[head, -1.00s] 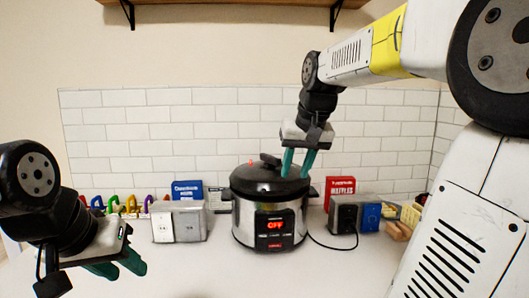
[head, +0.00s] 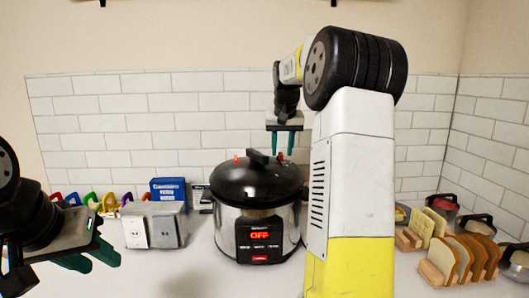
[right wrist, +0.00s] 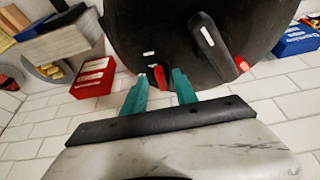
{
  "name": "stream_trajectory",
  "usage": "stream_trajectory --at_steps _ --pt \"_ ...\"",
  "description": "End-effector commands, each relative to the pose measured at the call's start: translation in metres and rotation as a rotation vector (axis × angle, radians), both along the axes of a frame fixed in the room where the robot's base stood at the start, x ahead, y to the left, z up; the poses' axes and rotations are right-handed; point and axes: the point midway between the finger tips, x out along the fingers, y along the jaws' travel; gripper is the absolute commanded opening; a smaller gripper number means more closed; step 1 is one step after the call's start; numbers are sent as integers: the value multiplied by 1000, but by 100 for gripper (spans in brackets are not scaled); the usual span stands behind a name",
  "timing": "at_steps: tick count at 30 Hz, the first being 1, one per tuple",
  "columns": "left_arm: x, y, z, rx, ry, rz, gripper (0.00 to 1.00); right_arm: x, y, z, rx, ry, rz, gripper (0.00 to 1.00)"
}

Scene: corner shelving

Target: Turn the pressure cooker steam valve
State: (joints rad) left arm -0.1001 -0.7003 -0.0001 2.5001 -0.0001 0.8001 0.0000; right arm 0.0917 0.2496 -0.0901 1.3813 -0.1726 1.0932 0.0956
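The pressure cooker (head: 257,205) stands on the counter with its black lid on and its display reading OFF. A red steam valve piece (head: 281,157) shows at the lid's back right; in the right wrist view the red lever (right wrist: 160,77) lies between my fingertips, with a visible gap to each. A second red piece (head: 236,158) is on the lid's left. The black lid handle (right wrist: 208,40) is beside the lever. My right gripper (head: 282,150) is open, pointing down at the back right of the lid; it also shows in the right wrist view (right wrist: 160,88). My left gripper (head: 92,262) is open and empty at lower left.
A grey outlet box (head: 155,226) and a blue box (head: 168,189) stand left of the cooker. A red box (right wrist: 93,77) is close to my right fingers. The tiled wall is behind.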

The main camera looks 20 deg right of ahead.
Motion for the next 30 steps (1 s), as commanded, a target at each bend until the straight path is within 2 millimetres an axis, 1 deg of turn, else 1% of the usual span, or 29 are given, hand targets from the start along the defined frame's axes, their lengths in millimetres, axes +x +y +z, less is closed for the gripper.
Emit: stream_trajectory --at_steps 1,4,13,17,18,19,30 --pt "0 0 0 0 0 0 36 2 -1 -5 1 2 0 35" --pt "0 0 0 0 0 0 36 4 -1 -11 0 0 0 35" --pt "0 0 0 0 0 0 36 5 -1 -14 0 -1 0 35" --pt "0 0 0 0 0 0 36 5 -1 -13 0 -1 0 9" --pt "0 0 0 0 0 0 36 5 -1 -13 0 -1 0 1" --pt "0 0 0 0 0 0 36 5 -1 -13 0 -1 0 0" --pt "0 0 0 0 0 0 36 5 -3 -13 0 -1 24 0"
